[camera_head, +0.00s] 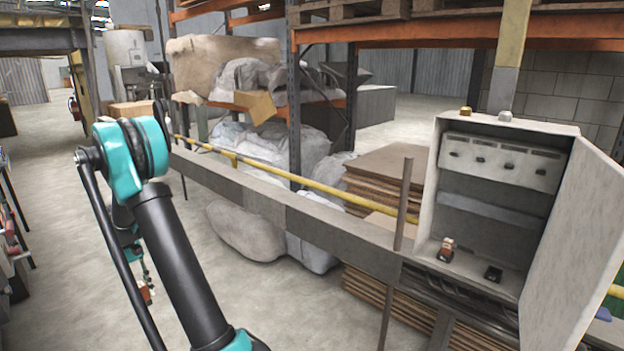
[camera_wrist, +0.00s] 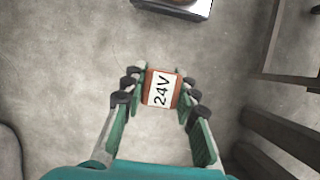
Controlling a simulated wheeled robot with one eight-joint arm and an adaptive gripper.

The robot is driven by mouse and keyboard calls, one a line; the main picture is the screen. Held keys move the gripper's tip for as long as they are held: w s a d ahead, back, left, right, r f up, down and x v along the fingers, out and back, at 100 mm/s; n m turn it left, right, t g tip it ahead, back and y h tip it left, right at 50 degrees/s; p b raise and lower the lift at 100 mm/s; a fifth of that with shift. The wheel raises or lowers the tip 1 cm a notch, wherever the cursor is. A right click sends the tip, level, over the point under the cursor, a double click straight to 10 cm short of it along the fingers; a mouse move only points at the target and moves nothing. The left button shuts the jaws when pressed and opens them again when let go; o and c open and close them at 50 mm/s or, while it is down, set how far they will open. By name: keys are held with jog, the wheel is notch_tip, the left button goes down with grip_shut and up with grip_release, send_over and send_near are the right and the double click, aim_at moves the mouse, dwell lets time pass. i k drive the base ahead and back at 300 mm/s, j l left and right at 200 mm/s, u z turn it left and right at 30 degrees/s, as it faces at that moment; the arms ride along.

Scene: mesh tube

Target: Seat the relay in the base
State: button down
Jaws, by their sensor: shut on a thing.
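The relay (camera_wrist: 161,89) is a small orange-brown block with a white label reading "24V". My gripper (camera_wrist: 160,92) is shut on it, a finger on each side, and holds it above the concrete floor. In the head view the relay (camera_head: 145,292) is small, at the lower left beside my arm. On the bottom of the open grey cabinet (camera_head: 437,190) at the right stand two dark bases. The left base carries an orange and white block (camera_head: 447,245). The right base (camera_head: 493,273) has nothing on it. My gripper is well to the left of the cabinet.
The cabinet door (camera_head: 572,250) stands open to the right. A grey rail (camera_head: 270,205) and a yellow pipe (camera_head: 330,190) run from the left towards the cabinet. A thin post (camera_head: 400,225) stands just left of it. The floor at the left is mostly clear.

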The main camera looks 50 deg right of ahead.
aim_at(493, 277)
jog(key=i+z, duration=0.15)
jog(key=z, duration=1.45)
